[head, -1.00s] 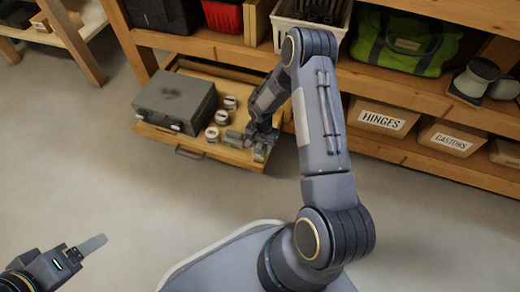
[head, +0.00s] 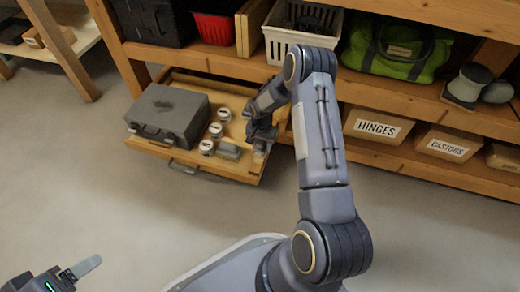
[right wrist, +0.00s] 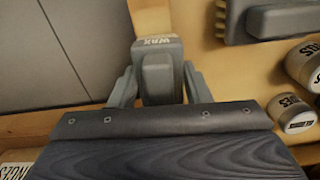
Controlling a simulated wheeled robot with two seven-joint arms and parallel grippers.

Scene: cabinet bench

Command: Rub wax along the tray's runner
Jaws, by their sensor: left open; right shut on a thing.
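The tray (head: 243,171) is a shallow wooden drawer pulled out from under the bench. Its right-hand side edge, where the runner would be, is mostly hidden by my right arm in the head view. My right gripper (head: 262,142) is at that side, near the tray's front right. In the right wrist view, my right gripper (right wrist: 157,85) is shut on a grey block of wax (right wrist: 158,70) with a pale "WAX" label. The block is over or against a pale wooden strip (right wrist: 153,18); contact cannot be told. My left gripper (head: 80,270) is open and empty, low at the left.
The tray holds a grey case (head: 170,112), several labelled jars (head: 216,130) and a small grey block (head: 229,151). Bins marked HINGES (head: 377,128) and CASTORS (head: 446,146) stand on the lower shelf at right. The floor in front is clear.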

